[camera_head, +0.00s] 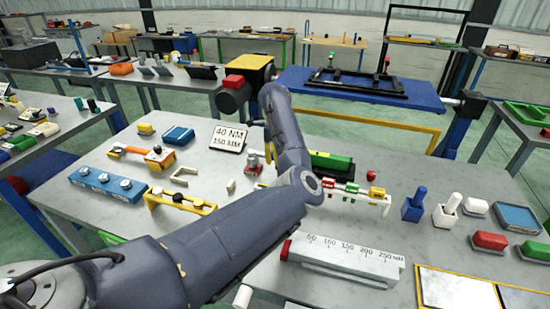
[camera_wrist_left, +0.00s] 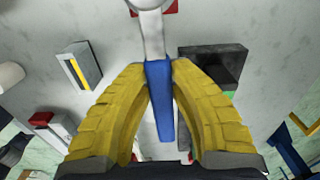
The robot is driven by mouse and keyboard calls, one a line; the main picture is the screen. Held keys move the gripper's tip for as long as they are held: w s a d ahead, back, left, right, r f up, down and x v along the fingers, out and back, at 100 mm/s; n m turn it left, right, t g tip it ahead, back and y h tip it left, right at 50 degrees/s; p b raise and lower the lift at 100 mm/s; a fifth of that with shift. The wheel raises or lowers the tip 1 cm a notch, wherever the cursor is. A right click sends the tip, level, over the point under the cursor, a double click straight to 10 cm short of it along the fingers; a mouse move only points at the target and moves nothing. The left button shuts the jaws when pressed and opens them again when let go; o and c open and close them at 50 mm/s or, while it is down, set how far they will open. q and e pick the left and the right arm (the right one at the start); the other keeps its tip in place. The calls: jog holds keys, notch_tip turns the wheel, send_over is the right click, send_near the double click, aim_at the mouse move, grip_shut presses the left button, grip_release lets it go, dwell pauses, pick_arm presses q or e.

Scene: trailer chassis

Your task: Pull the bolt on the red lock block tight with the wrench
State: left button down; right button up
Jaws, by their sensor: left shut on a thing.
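In the left wrist view my left gripper (camera_wrist_left: 158,70) has its yellow fingers shut on the blue handle of the wrench (camera_wrist_left: 158,95). Its silver shaft (camera_wrist_left: 151,35) runs up to the top edge, where its head is cut off. A red surface (camera_wrist_left: 172,8), perhaps the red lock block, shows at that edge beside the shaft. The bolt is not clear, and I cannot tell whether the wrench sits on it. In the head view my left arm hides the gripper and wrench; a small red and silver piece (camera_head: 253,162) stands left of the forearm. My right gripper is out of view.
A sign reading 40 NM, 150 MM (camera_head: 229,136) stands behind the work area. A marked scale block (camera_head: 343,262) lies in front. A dark block (camera_wrist_left: 213,65) is near the gripper.

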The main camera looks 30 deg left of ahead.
pick_arm(q)
jog(key=shift+f, duration=0.7)
dwell(0.7)
jog(key=c, duration=1.8)
grip_release()
grip_shut()
